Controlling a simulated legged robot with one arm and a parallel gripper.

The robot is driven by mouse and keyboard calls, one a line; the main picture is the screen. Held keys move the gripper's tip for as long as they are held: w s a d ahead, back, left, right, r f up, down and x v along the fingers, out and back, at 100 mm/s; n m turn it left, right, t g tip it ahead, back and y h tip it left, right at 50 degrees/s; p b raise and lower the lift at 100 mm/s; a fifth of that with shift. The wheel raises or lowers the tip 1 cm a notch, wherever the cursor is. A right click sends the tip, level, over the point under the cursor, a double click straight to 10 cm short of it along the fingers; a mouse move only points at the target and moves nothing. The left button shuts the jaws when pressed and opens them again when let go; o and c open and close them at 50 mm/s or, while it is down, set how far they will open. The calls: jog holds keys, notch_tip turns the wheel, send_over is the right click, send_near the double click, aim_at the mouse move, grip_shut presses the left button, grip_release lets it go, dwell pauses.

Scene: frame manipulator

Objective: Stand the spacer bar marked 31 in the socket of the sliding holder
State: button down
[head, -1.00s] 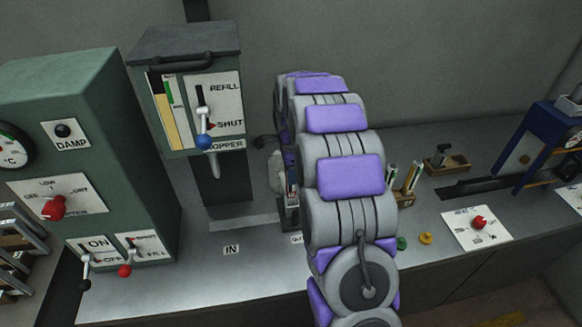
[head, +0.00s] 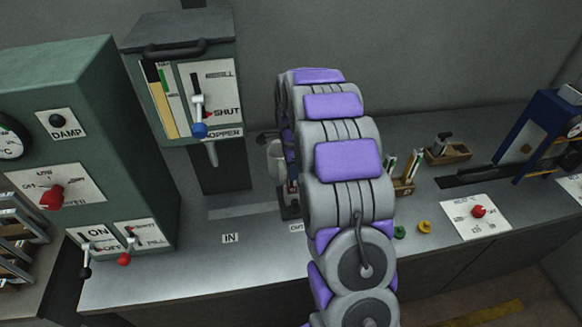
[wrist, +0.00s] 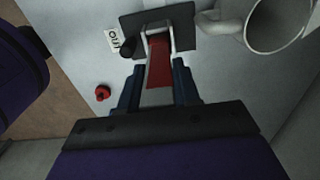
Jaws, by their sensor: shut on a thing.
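My gripper (wrist: 158,92) shows in the wrist view with its two dark blue fingers shut on a flat pale-and-red piece (wrist: 158,68). That piece stands at a grey bracket over a dark plate (wrist: 184,17); I cannot tell whether it is fixed there. In the head view my arm hides the gripper. Several spacer bars (head: 411,168) stand in a small wooden rack right of my arm; no number on them is readable. A dark slotted rail (head: 470,180) lies further right. I cannot make out the sliding holder or its socket for sure.
A red knob (wrist: 102,93) is left of my fingers. The hopper (head: 185,85) and green cabinet (head: 75,150) fill the left. The bench near the IN label (head: 231,238) is clear.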

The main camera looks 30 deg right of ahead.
jog(key=shift+f, duration=0.1)
jog(key=c, duration=1.1)
grip_release()
jog(key=o, duration=0.4)
jog(key=shift+c, duration=0.2)
notch_tip(320, 180, up, 17)
jog(key=p, duration=0.2)
jog(key=shift+p, duration=0.4)
